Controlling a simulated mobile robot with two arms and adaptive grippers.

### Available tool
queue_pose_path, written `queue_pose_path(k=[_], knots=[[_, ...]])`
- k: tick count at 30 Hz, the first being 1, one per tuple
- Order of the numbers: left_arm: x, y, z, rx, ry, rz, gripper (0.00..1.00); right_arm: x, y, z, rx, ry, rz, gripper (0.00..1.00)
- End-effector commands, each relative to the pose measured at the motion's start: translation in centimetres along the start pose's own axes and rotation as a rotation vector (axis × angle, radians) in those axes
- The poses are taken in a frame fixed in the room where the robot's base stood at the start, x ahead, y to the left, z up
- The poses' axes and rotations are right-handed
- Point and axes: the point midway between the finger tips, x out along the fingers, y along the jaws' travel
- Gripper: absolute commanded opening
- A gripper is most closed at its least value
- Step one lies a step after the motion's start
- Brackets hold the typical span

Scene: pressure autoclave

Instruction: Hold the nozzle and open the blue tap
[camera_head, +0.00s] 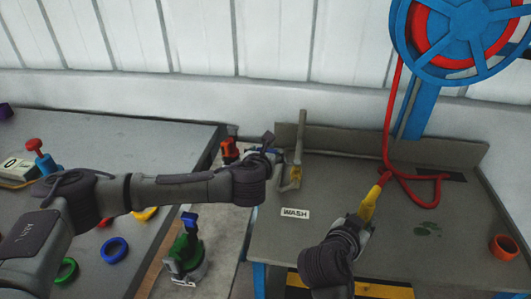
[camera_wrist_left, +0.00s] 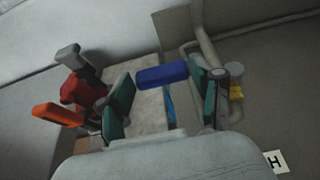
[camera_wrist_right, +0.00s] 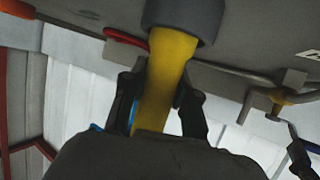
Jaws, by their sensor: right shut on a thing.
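The yellow nozzle (camera_head: 371,202) hangs on the red hose above the grey table. My right gripper (camera_head: 364,222) is shut on it. In the right wrist view the nozzle (camera_wrist_right: 165,80) lies between both fingers, its dark end upward. The blue tap handle (camera_wrist_left: 162,76) sits on the grey pipe with a yellow fitting (camera_wrist_left: 235,92). My left gripper (camera_wrist_left: 160,100) is open, with the handle between its spread fingers, close to the right finger. I cannot tell whether they touch. In the head view my left gripper (camera_head: 267,142) partly hides the tap.
A red valve with an orange handle (camera_wrist_left: 57,115) stands close by the left finger. A green and blue valve (camera_head: 187,250) stands nearer on the narrow bench. A blue hose reel (camera_head: 455,35) hangs at upper right. An orange cup (camera_head: 503,247) sits at the table's right.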

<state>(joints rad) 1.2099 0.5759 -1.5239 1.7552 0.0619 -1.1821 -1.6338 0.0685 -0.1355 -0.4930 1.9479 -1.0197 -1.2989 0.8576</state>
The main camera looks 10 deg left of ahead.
Motion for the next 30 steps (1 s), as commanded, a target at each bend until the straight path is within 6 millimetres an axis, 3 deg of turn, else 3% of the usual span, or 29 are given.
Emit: queue_pose_path(k=[2,10,20,30], knots=[[0.0,0.0,0.0,0.000,0.000,0.000,0.46,0.0,0.0,0.1,-0.001,-0.003,0.000,0.00],[0.0,0.1,0.0,0.000,0.000,0.001,0.01,0.0,0.0,0.1,-0.001,-0.003,0.000,0.00],[0.6,0.3,0.2,0.022,0.002,-0.049,0.00,0.0,0.0,0.1,-0.001,-0.002,0.000,0.00],[2.4,0.5,0.9,0.108,0.002,-0.253,0.00,0.0,0.0,0.1,0.000,-0.002,0.000,0.00]])
